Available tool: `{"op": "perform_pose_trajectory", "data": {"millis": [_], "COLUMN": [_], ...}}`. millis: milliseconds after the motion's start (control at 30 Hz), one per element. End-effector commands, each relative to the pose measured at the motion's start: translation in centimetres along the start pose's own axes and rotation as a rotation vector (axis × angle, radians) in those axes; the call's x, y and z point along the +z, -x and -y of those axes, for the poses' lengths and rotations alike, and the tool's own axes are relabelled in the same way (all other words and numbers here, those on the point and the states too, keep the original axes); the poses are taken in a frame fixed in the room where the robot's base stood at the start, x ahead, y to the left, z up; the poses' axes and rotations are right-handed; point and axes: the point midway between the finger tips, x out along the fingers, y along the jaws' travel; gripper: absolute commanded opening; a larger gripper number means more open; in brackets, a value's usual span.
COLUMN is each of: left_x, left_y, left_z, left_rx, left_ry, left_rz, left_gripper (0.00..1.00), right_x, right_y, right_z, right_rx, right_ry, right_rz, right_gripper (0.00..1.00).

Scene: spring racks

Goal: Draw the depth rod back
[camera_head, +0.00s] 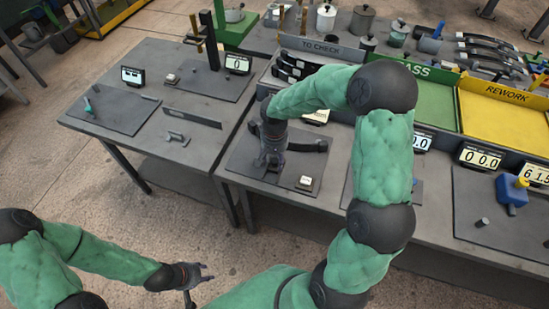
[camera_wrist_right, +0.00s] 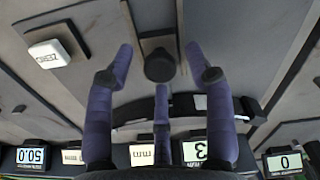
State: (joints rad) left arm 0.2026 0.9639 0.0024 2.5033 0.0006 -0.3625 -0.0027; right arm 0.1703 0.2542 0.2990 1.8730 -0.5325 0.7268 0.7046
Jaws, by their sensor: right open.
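My right gripper (camera_head: 272,163) is over the dark mat in front of the TO CHECK tray, fingers pointing down. In the right wrist view its purple fingers (camera_wrist_right: 160,80) are spread and empty. A dark round knob (camera_wrist_right: 160,66) on a narrow strip shows between the fingertips, with no clear contact; it may be the end of the depth rod, but I cannot tell surely. In the head view the gripper hides that spot. A dark curved bar (camera_head: 310,146) lies right of the gripper. My left gripper (camera_head: 200,280) is open and empty, low over the floor.
A white button block (camera_head: 305,182) sits on the mat, also in the wrist view (camera_wrist_right: 48,53). The TO CHECK tray (camera_head: 322,47) holds several dark bars. Green and yellow REWORK (camera_head: 500,120) trays stand to the right. A blue gauge (camera_head: 511,188) is far right.

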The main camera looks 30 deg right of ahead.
Motion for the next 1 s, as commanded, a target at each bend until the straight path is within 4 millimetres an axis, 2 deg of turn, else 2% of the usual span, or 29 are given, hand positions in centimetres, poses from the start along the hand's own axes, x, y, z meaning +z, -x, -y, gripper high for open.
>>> {"op": "perform_pose_trajectory", "data": {"millis": [67, 100, 267, 300, 533, 800, 1000], "left_x": [0.0, 0.0, 0.0, 0.0, 0.0, 0.0, 0.0], "left_y": [0.0, 0.0, 0.0, 0.0, -0.1, -0.8, -0.7], "left_z": [0.0, 0.0, 0.0, 0.0, 0.1, 0.3, 0.2], "left_rx": [0.000, 0.000, 0.000, 0.000, 0.000, 0.000, 0.000], "left_ry": [0.000, 0.000, 0.000, 0.000, 0.000, 0.000, 0.000], "left_rz": [0.000, 0.000, 0.000, 0.000, 0.000, 0.000, 0.000], "left_gripper": [0.40, 0.40, 0.40, 0.40, 0.40, 0.40, 0.40], "right_x": [0.0, 0.0, 0.0, 0.0, 0.4, 3.1, 3.3], "right_y": [0.0, 0.0, 0.0, 0.0, 0.0, 0.0, 0.0], "right_z": [0.0, 0.0, 0.0, 0.0, 0.2, 1.4, 1.4], "right_rx": [0.000, 0.000, 0.000, 0.000, 0.000, -0.001, 0.000], "right_ry": [0.000, 0.000, 0.000, 0.000, 0.001, 0.001, -0.001], "right_rz": [0.000, 0.000, 0.000, 0.000, 0.000, -0.001, 0.003], "right_gripper": [0.54, 0.48, 0.03, 0.00, 0.00, 0.00, 0.00]}}
